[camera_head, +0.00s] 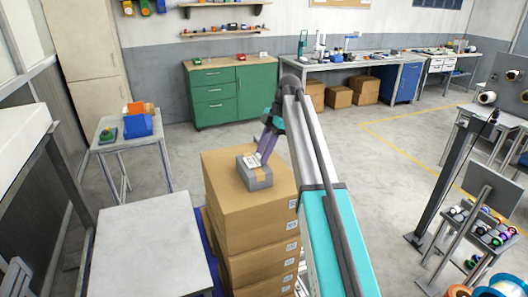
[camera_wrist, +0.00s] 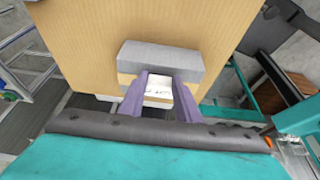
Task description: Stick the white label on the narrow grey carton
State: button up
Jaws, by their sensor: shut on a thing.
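The narrow grey carton (camera_head: 258,179) with a tan tape band lies on top of a stack of big brown cartons. It also shows in the wrist view (camera_wrist: 160,53), just beyond my fingertips. My gripper (camera_head: 260,161) has purple fingers and is at the carton's top. It is shut on the white label (camera_wrist: 158,88), which shows between the fingers in the wrist view with dark print on it. In the head view the label (camera_head: 251,159) is at the carton's top face. I cannot tell whether it touches the carton or hovers just above it.
The stack of brown cartons (camera_head: 250,238) stands beside a bare grey table (camera_head: 150,250). A small table with a blue bin (camera_head: 139,125) is at the left. A green cabinet (camera_head: 228,95) is at the back. Display stands are at the right; the floor between is clear.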

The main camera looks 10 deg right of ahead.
jog(key=shift+s+d+f, duration=0.1)
jog(key=shift+f, duration=0.35)
dwell(0.5)
jog(key=o, duration=1.3)
jog(key=shift+f, duration=0.1)
jog(key=shift+c, duration=0.2)
jog(key=shift+d+b, duration=0.1)
jog(key=shift+b, duration=0.2)
jog(key=p+v, duration=0.5)
jog(key=v, duration=0.7)
jog(key=shift+r, duration=0.25)
